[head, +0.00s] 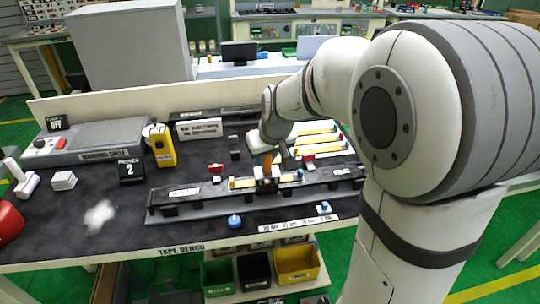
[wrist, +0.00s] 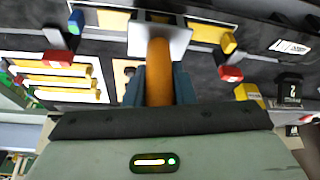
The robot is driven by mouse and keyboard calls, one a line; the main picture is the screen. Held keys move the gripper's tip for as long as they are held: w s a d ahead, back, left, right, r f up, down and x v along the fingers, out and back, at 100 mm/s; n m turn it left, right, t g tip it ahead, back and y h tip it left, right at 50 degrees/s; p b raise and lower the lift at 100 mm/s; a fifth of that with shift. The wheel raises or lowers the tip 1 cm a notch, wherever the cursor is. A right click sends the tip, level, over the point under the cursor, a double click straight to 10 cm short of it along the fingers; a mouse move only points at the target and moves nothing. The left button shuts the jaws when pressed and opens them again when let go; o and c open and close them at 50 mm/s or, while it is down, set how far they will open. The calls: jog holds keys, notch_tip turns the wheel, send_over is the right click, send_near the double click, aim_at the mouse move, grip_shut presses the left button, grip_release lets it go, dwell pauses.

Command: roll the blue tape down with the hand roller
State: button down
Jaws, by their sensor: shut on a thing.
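My gripper (head: 268,153) is shut on the orange handle of the hand roller (head: 267,165), above the long dark rail (head: 200,195) on the bench. In the wrist view the orange handle (wrist: 158,75) stands between the fingers, with the roller's pale metal frame (wrist: 178,38) beyond it. The roller is at the middle of a yellow-and-white strip (head: 243,183) on the rail; I cannot tell whether it touches. A small blue piece (head: 300,175), possibly the blue tape's end, is at the strip's right end. It also shows in the wrist view (wrist: 76,21). The roller's underside is hidden.
Red-topped clips stand behind the rail, left (head: 216,168) and right (head: 308,156). Several yellow strips (head: 318,139) lie on a white panel behind. A blue round knob (head: 234,221) is in front of the rail.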

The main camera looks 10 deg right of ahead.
jog(key=shift+s+a+f, duration=0.1)
jog(key=shift+a+f, duration=0.05)
jog(key=shift+a, duration=1)
jog(key=shift+a+f, duration=0.15)
jog(key=shift+a, duration=1)
jog(key=shift+d, duration=0.15)
jog(key=shift+d+b, duration=0.85)
jog(key=shift+d, duration=3.55)
jog(key=shift+r+p, duration=0.6)
jog(key=shift+r, duration=0.25)
notch_tip(320, 180, up, 7)
jog(key=p, duration=0.4)
jog(key=shift+f, duration=0.15)
